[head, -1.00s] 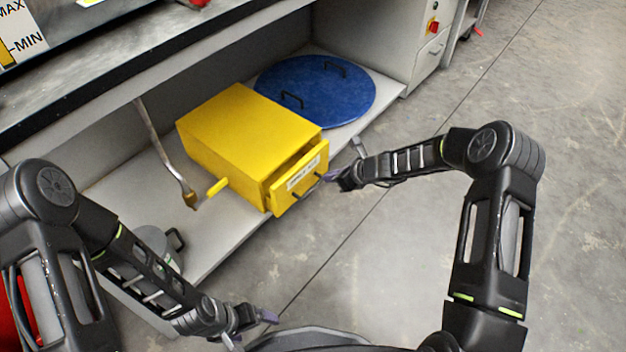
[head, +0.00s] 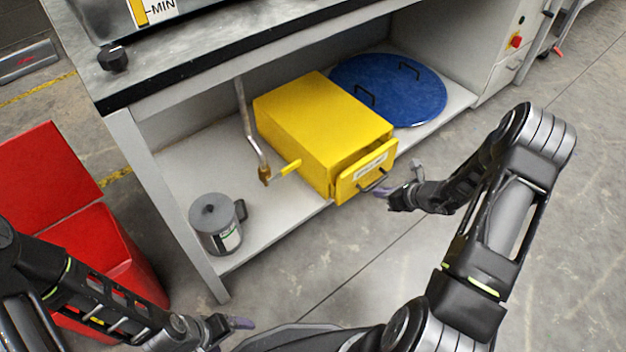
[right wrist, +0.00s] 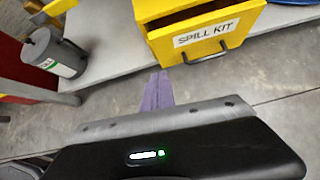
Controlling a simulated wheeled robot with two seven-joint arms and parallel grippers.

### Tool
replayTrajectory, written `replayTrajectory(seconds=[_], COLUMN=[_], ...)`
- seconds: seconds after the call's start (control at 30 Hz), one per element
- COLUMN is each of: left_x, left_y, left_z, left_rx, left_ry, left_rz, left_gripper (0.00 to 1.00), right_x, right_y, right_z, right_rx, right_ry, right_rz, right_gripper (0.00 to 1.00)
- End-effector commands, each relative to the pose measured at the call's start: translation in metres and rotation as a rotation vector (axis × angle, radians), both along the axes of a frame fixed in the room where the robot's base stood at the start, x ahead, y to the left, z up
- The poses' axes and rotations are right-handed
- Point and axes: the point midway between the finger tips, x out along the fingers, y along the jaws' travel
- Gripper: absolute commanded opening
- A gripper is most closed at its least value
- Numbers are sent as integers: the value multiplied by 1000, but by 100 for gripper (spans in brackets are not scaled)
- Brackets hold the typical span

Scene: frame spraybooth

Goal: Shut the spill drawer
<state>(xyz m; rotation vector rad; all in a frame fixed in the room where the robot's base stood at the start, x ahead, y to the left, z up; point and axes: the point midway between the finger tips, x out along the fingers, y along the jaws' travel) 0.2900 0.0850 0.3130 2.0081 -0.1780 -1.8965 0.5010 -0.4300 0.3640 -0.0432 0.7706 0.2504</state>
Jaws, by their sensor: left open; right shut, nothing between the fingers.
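The yellow spill box (head: 318,120) sits on the lower shelf of the bench. Its spill drawer (head: 362,174) stands a little out from the box, with a dark gap along its top. The drawer front has a white label and a dark handle (head: 372,184). In the right wrist view the drawer (right wrist: 205,38) reads "SPILL KIT". My right gripper (head: 388,194) is shut and empty, just in front of and beside the handle; its purple fingers (right wrist: 157,90) show below the drawer front. My left gripper (head: 240,323) is open and empty, low in front, away from the drawer.
A blue round lid (head: 400,95) with handles lies behind the box. A yellow lever (head: 288,167) and a bent pipe (head: 250,125) stand at the box's left. A grey can (head: 215,225) stands on the shelf, and a red bin (head: 110,250) at left. Floor in front is clear.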

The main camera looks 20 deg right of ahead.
Motion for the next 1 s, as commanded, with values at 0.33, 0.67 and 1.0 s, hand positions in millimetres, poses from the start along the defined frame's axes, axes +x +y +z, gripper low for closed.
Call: replayTrajectory(seconds=[0.33,0.67,1.0], left_x=[0,0,4], left_y=[-1,0,3], left_z=[0,-2,-19], left_rx=[-1,0,5], left_ry=[-1,-1,-7], left_rz=[-2,-1,8], left_gripper=[87,87,87], right_x=[5,9,42], right_y=[2,3,15], right_z=[5,1,-33], right_rx=[-45,-44,-42], right_ry=[-49,-49,-48], right_rz=[50,50,52], right_gripper=[0,0,0])
